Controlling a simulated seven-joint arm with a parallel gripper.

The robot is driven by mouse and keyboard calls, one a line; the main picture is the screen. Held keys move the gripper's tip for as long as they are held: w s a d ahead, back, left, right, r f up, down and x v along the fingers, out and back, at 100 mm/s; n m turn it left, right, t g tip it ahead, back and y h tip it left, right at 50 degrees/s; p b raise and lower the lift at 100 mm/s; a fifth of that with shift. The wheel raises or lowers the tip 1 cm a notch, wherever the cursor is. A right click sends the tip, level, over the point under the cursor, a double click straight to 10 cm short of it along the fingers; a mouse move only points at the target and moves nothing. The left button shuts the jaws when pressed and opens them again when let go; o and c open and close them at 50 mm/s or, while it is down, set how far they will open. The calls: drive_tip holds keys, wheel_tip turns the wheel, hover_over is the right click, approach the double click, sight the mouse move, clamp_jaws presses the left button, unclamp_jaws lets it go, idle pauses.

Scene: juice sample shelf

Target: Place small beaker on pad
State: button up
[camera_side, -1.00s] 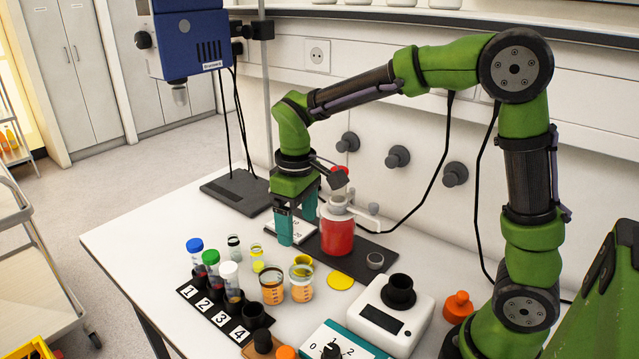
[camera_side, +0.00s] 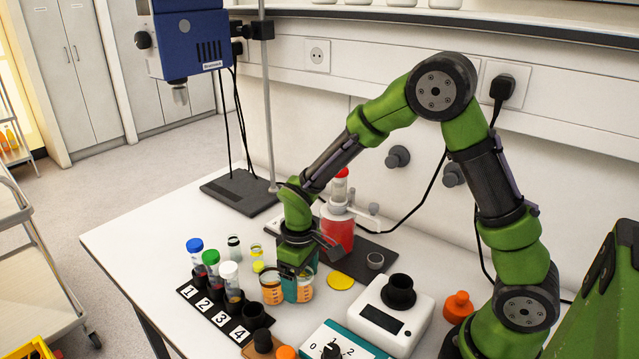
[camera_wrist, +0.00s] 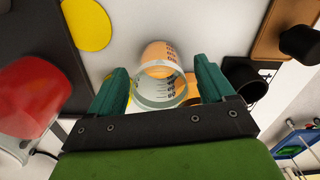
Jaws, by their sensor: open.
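Two graduated beakers with orange juice stand side by side on the bench, a left one (camera_side: 270,288) and a right one (camera_side: 304,294). My gripper (camera_side: 299,278) is open and lowered at the right beaker, with fingers partly hiding it. In the wrist view, a beaker (camera_wrist: 158,52) with orange contents and a clear rim lies between the spread fingers of my gripper (camera_wrist: 161,72), with gaps visible on both sides. The yellow round pad (camera_side: 340,281) lies bare to the right; it also shows in the wrist view (camera_wrist: 88,24).
A numbered rack (camera_side: 214,312) with capped tubes stands left of the beakers. A white scale (camera_side: 392,318) is right of the pad.

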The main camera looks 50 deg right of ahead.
drive_tip(key=shift+f, duration=0.95)
drive_tip(key=shift+c, duration=0.3)
drive_tip(key=c, duration=1.2)
wheel_tip(320, 180, up, 10)
drive_tip(key=shift+w+d+f, duration=0.1)
drive_tip(key=shift+f, duration=0.15)
drive_tip(key=s+d+r+m, duration=0.15)
drive_tip(key=d+r, duration=0.25)
drive_tip(key=r, duration=0.4)
drive_tip(key=n, duration=0.2)
hover_over(333, 300)
drive_tip(key=shift+m, duration=0.25)
wheel_tip(333, 300, down, 13)
drive_tip(key=shift+f, duration=2.1)
